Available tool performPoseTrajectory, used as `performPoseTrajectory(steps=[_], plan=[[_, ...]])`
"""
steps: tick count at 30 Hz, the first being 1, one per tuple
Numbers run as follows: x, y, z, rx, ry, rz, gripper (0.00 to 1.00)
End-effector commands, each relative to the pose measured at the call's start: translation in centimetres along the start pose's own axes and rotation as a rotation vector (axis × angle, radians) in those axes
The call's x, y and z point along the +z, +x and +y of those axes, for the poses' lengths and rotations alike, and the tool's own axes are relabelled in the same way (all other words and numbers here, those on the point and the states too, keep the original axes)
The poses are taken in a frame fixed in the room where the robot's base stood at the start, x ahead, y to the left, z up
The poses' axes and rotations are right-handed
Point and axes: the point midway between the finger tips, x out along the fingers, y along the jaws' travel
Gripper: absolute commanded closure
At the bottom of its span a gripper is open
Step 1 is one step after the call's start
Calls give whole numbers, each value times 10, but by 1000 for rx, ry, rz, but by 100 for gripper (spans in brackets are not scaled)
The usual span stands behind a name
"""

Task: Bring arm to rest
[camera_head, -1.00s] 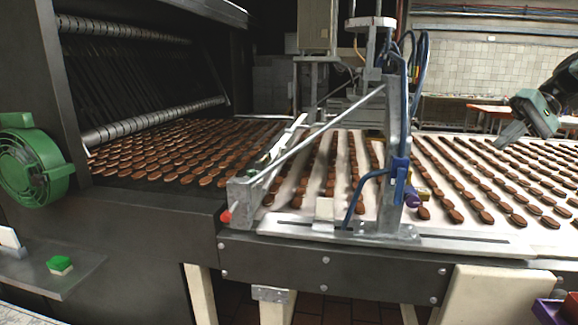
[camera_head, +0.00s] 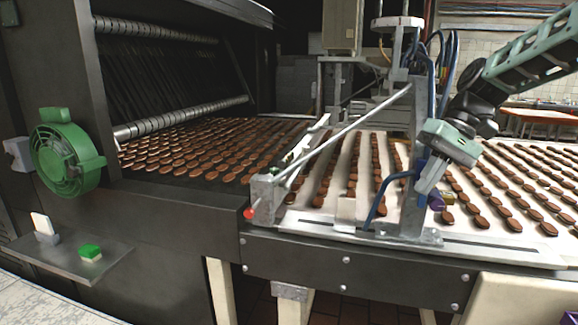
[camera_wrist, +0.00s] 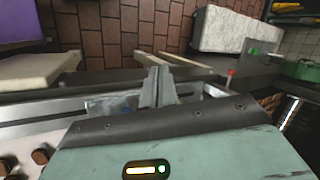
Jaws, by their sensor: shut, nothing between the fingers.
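My arm reaches in from the upper right in the head view. My gripper (camera_head: 426,186) hangs above the near edge of the conveyor, beside the metal post with blue hoses, angled downward. It is shut and empty. In the wrist view its two fingers (camera_wrist: 157,82) are together, with nothing between them. Several rows of brown cookies (camera_head: 375,170) lie on the white conveyor belt. I cannot tell from the head view whether the gripper touches the post.
The metal post (camera_head: 420,115) and blue hoses stand close to my gripper. A red knob (camera_head: 250,214) ends the machine's bar. A green fan housing (camera_head: 68,158) and a small shelf (camera_head: 65,262) with a green button (camera_head: 90,252) are at left. A purple box (camera_wrist: 20,22) shows in the wrist view.

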Motion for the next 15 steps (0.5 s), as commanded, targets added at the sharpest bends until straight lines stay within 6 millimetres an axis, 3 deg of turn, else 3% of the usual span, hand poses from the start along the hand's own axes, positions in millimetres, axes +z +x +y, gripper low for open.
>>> performPoseTrajectory(steps=[1,6,10,15], plan=[[21,27,-28,45,-46,-26,100],[101,105,-80,204,-200,-65,100],[172,153,-93,318,-345,-68,100],[240,188,-82,413,-503,-52,100]])
